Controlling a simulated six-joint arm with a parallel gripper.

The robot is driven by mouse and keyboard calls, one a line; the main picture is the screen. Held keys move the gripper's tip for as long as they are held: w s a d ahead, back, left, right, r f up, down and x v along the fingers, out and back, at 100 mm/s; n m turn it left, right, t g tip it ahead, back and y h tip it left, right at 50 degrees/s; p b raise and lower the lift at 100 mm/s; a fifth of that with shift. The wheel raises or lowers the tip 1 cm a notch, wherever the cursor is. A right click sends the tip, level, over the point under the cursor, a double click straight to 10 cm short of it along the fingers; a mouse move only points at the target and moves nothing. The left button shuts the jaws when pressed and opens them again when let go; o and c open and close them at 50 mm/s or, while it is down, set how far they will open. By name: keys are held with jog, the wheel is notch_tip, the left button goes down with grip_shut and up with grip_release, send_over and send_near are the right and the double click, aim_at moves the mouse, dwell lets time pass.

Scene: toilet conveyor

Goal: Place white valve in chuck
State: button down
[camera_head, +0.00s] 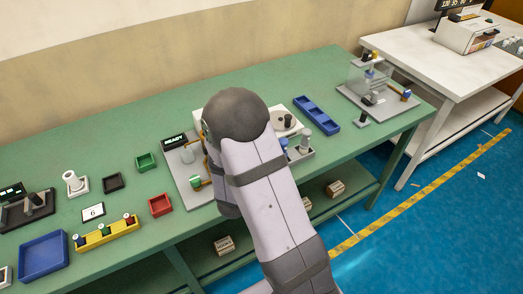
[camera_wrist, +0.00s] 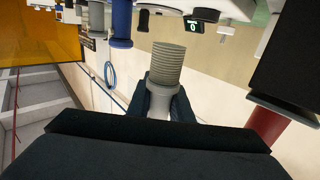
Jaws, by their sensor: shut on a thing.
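My gripper (camera_wrist: 160,104) is shut on the white valve (camera_wrist: 166,64) in the wrist view. The valve has a ribbed pale cylinder above a smooth white neck, which sits between the two dark fingers. In the head view my own arm hides the gripper and the valve. I cannot clearly pick out the chuck; a grey fixture plate (camera_head: 188,182) with a READY display (camera_head: 174,140) lies just left of my arm.
The green bench (camera_head: 130,215) holds a blue tray (camera_head: 43,254), a yellow rack (camera_head: 107,233), a red bin (camera_head: 160,205), a green bin (camera_head: 146,161) and a long blue tray (camera_head: 317,115). A clear-walled station (camera_head: 370,80) stands at the right end.

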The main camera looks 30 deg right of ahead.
jog(key=shift+f, duration=1.95)
jog(key=shift+f+p, duration=0.35)
jog(key=shift+f, duration=1.65)
jog(key=shift+f+b, duration=0.3)
jog(key=c, duration=1.6)
grip_release()
jog(key=shift+r, duration=0.15)
